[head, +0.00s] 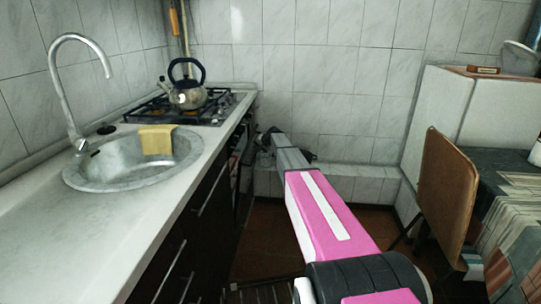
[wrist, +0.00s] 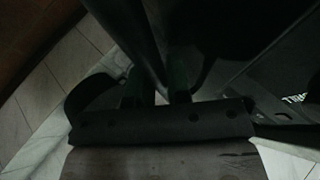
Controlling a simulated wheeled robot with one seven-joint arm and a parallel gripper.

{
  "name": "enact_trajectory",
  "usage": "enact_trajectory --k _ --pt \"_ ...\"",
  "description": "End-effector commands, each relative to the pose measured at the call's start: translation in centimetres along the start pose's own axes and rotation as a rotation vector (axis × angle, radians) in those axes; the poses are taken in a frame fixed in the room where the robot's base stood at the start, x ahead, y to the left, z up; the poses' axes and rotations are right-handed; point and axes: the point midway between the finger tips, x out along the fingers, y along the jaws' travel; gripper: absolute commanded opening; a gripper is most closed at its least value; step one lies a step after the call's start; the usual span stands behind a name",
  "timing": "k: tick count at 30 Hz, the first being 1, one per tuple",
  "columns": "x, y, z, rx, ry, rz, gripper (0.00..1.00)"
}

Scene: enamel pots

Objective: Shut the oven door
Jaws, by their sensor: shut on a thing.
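The oven sits under the gas stove; its dark front (head: 236,160) shows only as a narrow, steep strip in the head view. My gripper (head: 268,138) is at the far end of my arm, beside the oven front. In the wrist view my gripper (wrist: 158,92) is shut on a dark bar, which looks like the oven door handle (wrist: 143,40). A dark panel (wrist: 235,70) beside it looks like the oven door. The picture is very dark, and my arm hides part of the oven, so I cannot tell how far the door stands open.
A kettle (head: 187,92) stands on the stove (head: 215,108). A sink (head: 120,172) with a yellow cloth (head: 157,140) is set in the counter (head: 60,235). Brown floor (head: 265,235) lies between.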

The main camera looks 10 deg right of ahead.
Motion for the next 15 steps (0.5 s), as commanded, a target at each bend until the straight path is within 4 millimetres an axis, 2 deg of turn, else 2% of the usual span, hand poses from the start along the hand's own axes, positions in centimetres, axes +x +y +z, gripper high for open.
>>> enact_trajectory --k 1,6,15 --pt "0.6 -1.1 0.1 -0.012 -0.001 0.018 0.00" --pt "1.8 -3.2 0.6 -0.014 -0.001 0.031 0.00" --pt "3.3 -5.3 1.2 -0.012 -0.001 0.030 0.00"
